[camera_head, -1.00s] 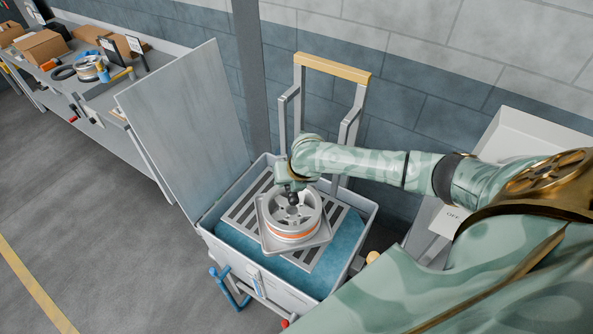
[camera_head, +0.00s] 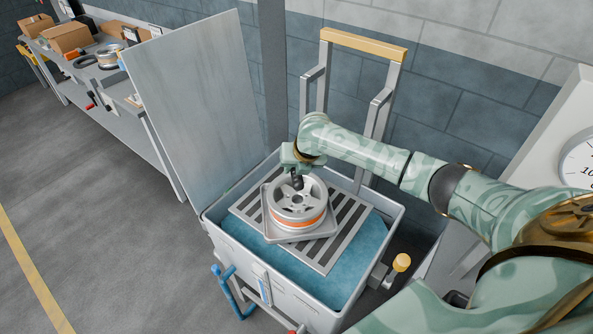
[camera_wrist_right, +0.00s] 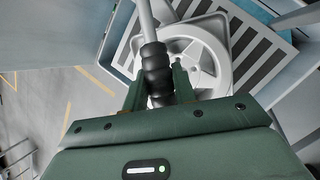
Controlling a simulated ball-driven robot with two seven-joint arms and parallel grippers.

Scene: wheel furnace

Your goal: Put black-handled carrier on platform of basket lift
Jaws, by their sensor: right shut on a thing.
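The carrier (camera_head: 296,235) is a grey tray with a spoked wheel (camera_head: 300,196) on it, ringed by an orange band. Its black handle (camera_wrist_right: 156,72) stands upright between the fingers of my right gripper (camera_head: 297,170), which is shut on it. The carrier is over the slatted platform (camera_head: 335,250) of the basket lift; I cannot tell whether it touches the slats. The platform lies inside an open grey tank above blue liquid (camera_head: 290,268). The wheel and the slats also show in the right wrist view. My left gripper is not in view.
The tank's raised lid (camera_head: 195,100) stands at its left. A lift frame with a yellow top bar (camera_head: 363,44) rises behind. A yellow knob (camera_head: 402,262) and a blue lever (camera_head: 228,290) sit on the tank's sides. A bench (camera_head: 140,140) with boxes stands at far left.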

